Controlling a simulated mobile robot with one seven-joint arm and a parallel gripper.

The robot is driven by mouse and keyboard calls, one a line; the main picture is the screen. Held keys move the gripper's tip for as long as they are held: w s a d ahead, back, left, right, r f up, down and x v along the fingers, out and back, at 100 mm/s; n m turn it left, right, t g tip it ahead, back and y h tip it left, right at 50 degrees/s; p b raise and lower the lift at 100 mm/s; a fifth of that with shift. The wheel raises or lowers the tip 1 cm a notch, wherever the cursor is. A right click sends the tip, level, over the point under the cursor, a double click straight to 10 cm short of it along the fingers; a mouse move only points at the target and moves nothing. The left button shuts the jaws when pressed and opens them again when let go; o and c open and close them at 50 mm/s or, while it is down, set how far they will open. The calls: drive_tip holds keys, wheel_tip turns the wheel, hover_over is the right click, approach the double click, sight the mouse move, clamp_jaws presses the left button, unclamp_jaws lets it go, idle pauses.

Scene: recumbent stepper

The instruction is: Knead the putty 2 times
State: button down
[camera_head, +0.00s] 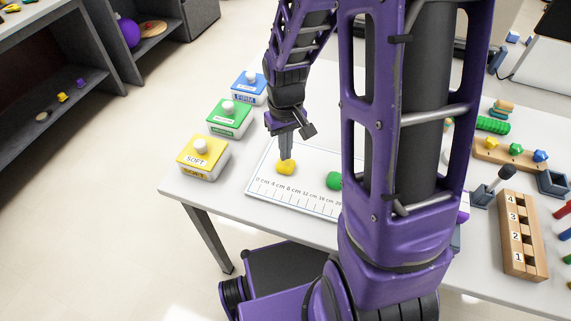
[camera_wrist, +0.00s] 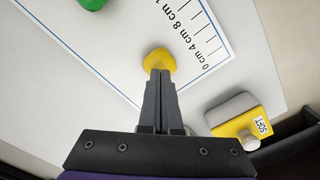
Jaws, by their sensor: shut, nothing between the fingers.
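A yellow lump of putty (camera_head: 286,167) lies on a white ruler mat (camera_head: 263,196) near the mat's left end, above the printed scale. It also shows in the wrist view (camera_wrist: 159,62) just beyond my fingertips. My gripper (camera_head: 286,156) points down with its fingers shut together, and its tips are at the yellow putty. In the wrist view the closed fingertips (camera_wrist: 160,72) overlap the near edge of the putty; I cannot tell whether they press into it. A green lump of putty (camera_head: 334,181) lies to the right on the mat and is partly hidden by my arm.
Yellow SOFT (camera_head: 204,162), green (camera_head: 230,122) and blue FIRM (camera_head: 249,91) knobbed containers line the table's left edge. A numbered wooden block (camera_head: 519,240), a peg board (camera_head: 495,153) and small trays stand to the right. My arm hides the middle of the table.

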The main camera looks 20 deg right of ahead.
drive_tip(key=shift+f, duration=0.35)
drive_tip(key=shift+f, duration=0.1)
drive_tip(key=shift+f+b, duration=0.15)
drive_tip(key=shift+b, duration=0.2)
idle(0.7)
drive_tip(key=shift+r+p, duration=0.65)
drive_tip(key=shift+r, duration=0.1)
drive_tip(key=shift+r, duration=0.1)
wheel_tip(320, 180, up, 6)
drive_tip(key=p, duration=0.5)
